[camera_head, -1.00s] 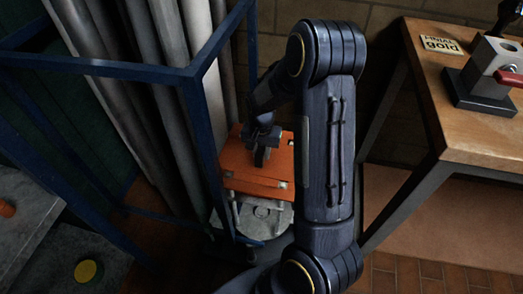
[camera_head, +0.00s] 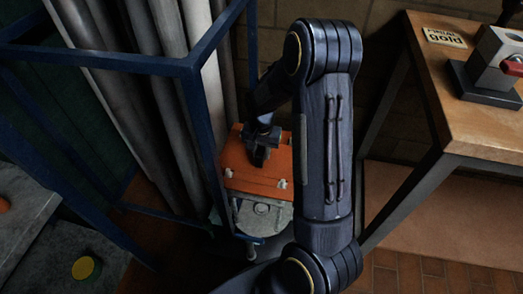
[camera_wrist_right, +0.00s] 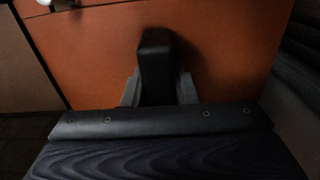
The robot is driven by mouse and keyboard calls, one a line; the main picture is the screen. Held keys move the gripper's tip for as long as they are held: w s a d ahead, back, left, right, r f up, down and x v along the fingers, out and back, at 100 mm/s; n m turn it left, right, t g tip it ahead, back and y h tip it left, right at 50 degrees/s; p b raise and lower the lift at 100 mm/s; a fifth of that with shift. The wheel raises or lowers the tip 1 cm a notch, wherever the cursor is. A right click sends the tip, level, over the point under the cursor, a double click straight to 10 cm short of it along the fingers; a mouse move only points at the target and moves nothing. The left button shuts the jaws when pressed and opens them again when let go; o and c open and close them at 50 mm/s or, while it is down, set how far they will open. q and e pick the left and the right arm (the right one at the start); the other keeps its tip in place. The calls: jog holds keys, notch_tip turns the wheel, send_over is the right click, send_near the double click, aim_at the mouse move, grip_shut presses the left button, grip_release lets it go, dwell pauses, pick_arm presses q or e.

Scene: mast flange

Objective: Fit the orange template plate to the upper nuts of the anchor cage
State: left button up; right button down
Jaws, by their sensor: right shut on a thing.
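The orange template plate (camera_head: 257,181) lies roughly level over the anchor cage (camera_head: 262,217) in the head view. Pale bolt ends show at its front corners. The cage's pale round base shows below the plate's front edge; the upper nuts under the plate are hidden. My right gripper (camera_head: 260,156) points down at the plate's middle and is shut on its dark grip. In the right wrist view, the dark grip (camera_wrist_right: 155,65) stands between the fingers against the orange plate (camera_wrist_right: 225,45). Whether the plate touches the nuts cannot be told. My left gripper is not in view.
A blue frame (camera_head: 205,110) with tall grey pipes (camera_head: 165,100) stands close on the left. A wooden bench (camera_head: 465,115) with a clamp block (camera_head: 490,70) and a sign (camera_head: 444,37) is at right. A yellow-topped thing (camera_head: 84,268) is lower left.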

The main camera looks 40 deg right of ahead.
jog(key=shift+f+b, duration=0.5)
jog(key=shift+f, duration=0.3)
jog(key=c, duration=1.1)
grip_release()
jog(key=shift+r, duration=0.1)
notch_tip(320, 180, up, 6)
jog(key=p, duration=0.2)
jog(key=shift+r+p, duration=0.2)
jog(key=shift+p, duration=0.2)
jog(key=shift+r, duration=0.7)
